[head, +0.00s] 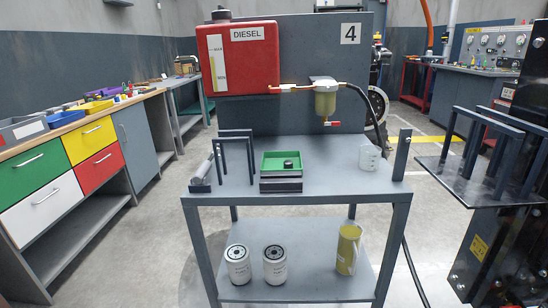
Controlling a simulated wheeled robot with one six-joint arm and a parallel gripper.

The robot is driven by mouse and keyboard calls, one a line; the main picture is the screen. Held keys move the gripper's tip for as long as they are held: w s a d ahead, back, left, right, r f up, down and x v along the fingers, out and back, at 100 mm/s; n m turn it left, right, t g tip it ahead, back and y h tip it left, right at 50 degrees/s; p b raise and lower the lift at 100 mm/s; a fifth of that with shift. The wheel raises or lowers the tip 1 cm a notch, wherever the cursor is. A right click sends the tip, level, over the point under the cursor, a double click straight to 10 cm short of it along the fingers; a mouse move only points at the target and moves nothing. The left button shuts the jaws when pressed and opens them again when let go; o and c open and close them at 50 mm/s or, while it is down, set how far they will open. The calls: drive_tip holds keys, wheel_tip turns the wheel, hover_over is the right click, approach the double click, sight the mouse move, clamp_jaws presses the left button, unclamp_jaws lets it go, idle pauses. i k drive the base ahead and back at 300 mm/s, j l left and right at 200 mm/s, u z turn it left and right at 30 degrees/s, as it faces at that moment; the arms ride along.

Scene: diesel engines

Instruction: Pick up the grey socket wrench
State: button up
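I cannot clearly make out a grey socket wrench. A grey rod-like thing (202,170) leans at the left end of the grey table's top, beside a dark upright frame; it is too small to tell what it is. Small tools (128,90) lie on the workbench at the left, too small to name. My gripper is not in view.
The grey table (330,172) carries a green tray (270,160) and a clear beaker (368,158). Two white filters (238,265) and a yellowish jug (348,250) stand on its lower shelf. A red diesel tank (238,60) is behind. Floor shows left of the table.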

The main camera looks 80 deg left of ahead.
sight(204, 169)
drive_tip(key=l+u, duration=0.1)
drive_tip(key=u, duration=2.5)
